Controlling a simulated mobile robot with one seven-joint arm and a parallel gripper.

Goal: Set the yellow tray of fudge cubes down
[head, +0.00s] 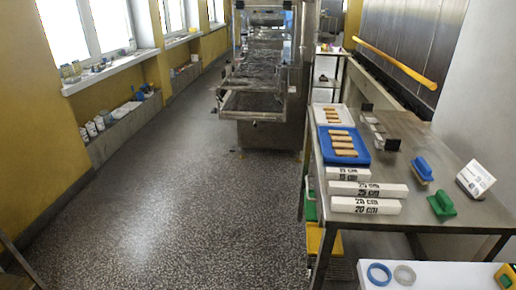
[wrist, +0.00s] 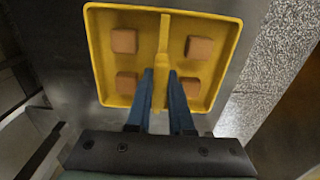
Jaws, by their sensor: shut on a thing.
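The yellow tray (wrist: 98,62) is in the wrist view, with several brown fudge cubes (wrist: 199,48) in it, apart from each other near its corners. A raised yellow strip runs down its middle. My gripper (wrist: 161,78) is shut on this strip, with one blue-grey finger on each side. A plain grey surface shows around the tray; I cannot tell whether the tray touches it. Neither the tray nor my gripper can be made out in the head view.
A steel table (head: 408,205) stands at the right. It bears a blue tray (head: 325,155) of tan bars, a white tray (head: 318,120), white labelled blocks (head: 366,207), a blue brush (head: 422,170), a green brush (head: 441,205) and a card (head: 475,179). A machine (head: 262,75) stands ahead; the left floor is clear.

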